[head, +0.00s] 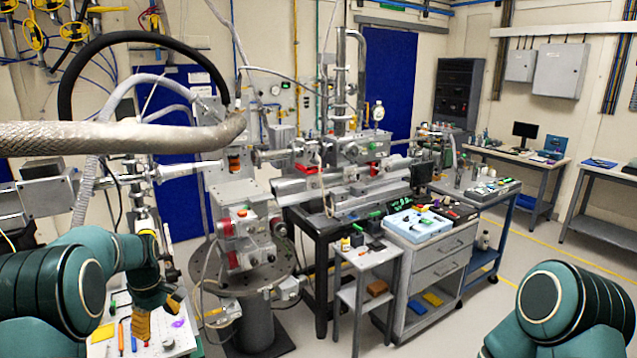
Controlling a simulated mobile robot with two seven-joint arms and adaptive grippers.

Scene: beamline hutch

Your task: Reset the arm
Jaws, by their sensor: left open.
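My left arm, in dark green, comes in from the left in the head view and bends downward. My left gripper (158,314) hangs from it with its yellow fingers pointing down and apart. It is open, with nothing seen between the fingers. It is above a white board (150,347) with several small tools on it. Only the rounded green part of my right arm shows at the bottom right. My right gripper is outside the picture.
A beamline instrument on a round base (262,278) stands right of my left gripper. A thick braided hose (120,138) crosses above my left arm. A small side table (368,258) and a grey drawer cabinet (440,262) stand in the middle. Floor is clear at right.

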